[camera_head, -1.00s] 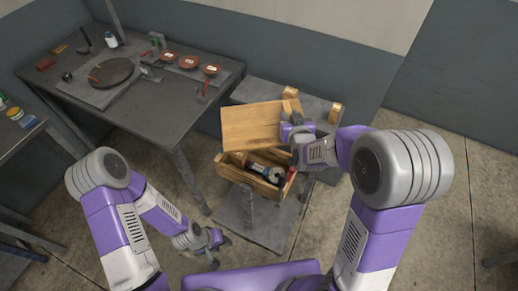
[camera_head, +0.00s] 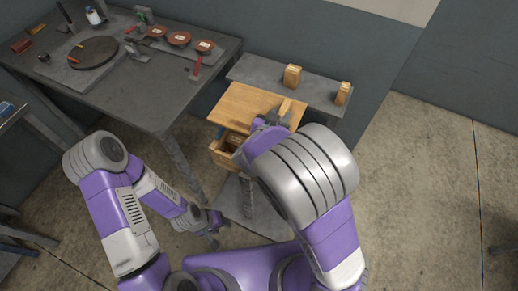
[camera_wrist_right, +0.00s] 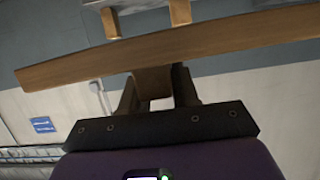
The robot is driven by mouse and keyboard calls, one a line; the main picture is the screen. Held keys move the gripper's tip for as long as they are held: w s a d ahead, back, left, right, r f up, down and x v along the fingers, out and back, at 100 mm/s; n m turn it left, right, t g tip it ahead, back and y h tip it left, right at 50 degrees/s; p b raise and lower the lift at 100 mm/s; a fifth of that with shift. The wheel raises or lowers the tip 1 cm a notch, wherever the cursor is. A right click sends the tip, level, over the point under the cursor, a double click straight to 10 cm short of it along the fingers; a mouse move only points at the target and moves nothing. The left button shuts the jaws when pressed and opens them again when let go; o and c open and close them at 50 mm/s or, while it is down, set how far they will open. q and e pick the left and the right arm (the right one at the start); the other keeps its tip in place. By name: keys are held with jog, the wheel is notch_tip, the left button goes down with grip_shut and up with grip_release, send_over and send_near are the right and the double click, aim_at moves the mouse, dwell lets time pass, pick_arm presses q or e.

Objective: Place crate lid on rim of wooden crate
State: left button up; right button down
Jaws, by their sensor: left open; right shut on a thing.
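The crate lid (camera_head: 240,103) is a flat light-wood board with a raised wooden strip. My right gripper (camera_head: 272,118) is shut on it; in the right wrist view the fingers (camera_wrist_right: 157,90) clamp a wooden piece under the tilted board (camera_wrist_right: 220,38). The wooden crate (camera_head: 222,157) stands below the lid on a dark stand. The lid and my right arm hide most of its rim and contents, and I cannot tell whether lid and rim touch. My left gripper (camera_head: 215,226) is open and empty, low in front of the stand.
A grey bench (camera_head: 285,83) behind the crate carries two wooden blocks (camera_head: 292,76) (camera_head: 343,93). A dark worktable (camera_head: 150,100) at left holds a round plate (camera_head: 93,53), several reddish discs and tools. The floor at right is clear.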

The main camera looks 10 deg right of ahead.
notch_tip(320, 180, down, 18)
jog(key=b, duration=0.9)
jog(key=shift+f, duration=0.1)
jog(key=shift+f+b, duration=0.4)
jog(key=shift+f, duration=0.15)
jog(key=c, duration=0.8)
grip_release()
jog(key=shift+c, duration=0.2)
jog(key=r+p+v, duration=0.1)
jog(key=p+v, duration=0.4)
jog(key=v, duration=0.7)
jog(key=shift+a+r, duration=0.1)
